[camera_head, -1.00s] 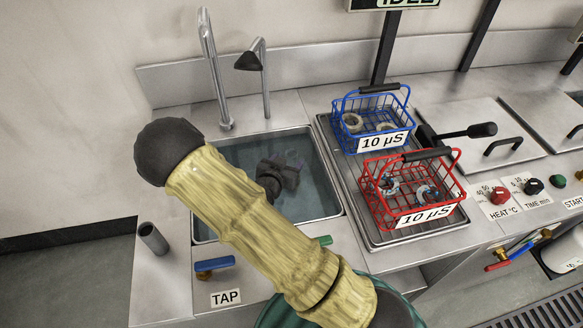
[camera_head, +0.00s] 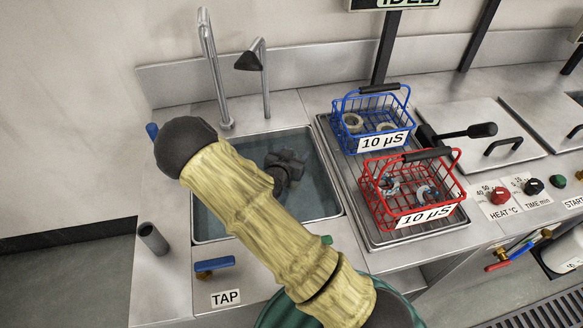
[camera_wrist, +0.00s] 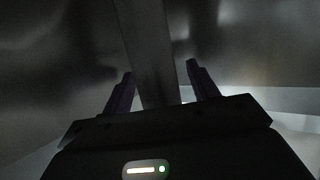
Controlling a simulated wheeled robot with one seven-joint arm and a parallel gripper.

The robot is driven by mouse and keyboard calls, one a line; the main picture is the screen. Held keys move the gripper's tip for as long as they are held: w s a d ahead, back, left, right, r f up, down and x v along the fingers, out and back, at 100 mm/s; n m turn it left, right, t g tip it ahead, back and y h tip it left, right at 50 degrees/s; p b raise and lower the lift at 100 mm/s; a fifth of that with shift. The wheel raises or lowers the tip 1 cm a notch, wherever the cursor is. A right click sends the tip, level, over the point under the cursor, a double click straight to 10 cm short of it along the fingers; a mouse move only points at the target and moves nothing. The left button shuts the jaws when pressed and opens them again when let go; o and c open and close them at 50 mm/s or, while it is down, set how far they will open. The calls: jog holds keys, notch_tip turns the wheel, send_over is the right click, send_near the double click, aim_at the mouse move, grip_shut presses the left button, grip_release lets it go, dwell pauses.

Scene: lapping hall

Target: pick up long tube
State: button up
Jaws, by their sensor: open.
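My gripper (camera_wrist: 159,70) is open in the wrist view, with its two dark purple fingers apart. A long, straight grey bar (camera_wrist: 147,35) runs down from the top of that view and passes between or just beyond the fingers; I cannot tell whether it is the long tube, or whether it touches them. In the head view my dark wrist (camera_head: 285,168) is down in the sink, and my fingers cannot be made out. A grey open-ended tube (camera_head: 153,239) stands at the counter's front left, apart from my gripper; its length below the rim is partly hidden.
The sink (camera_head: 322,187) holds water, with a tall faucet (camera_head: 213,75) and a black-headed spout (camera_head: 257,75) behind. A blue basket (camera_head: 344,115) and red basket (camera_head: 377,204) stand on the right tray. A blue tap lever (camera_head: 214,264) is at the front.

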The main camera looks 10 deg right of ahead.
jog(key=c, duration=1.1)
notch_tip(320, 180, up, 10)
jog(key=shift+p, duration=0.55)
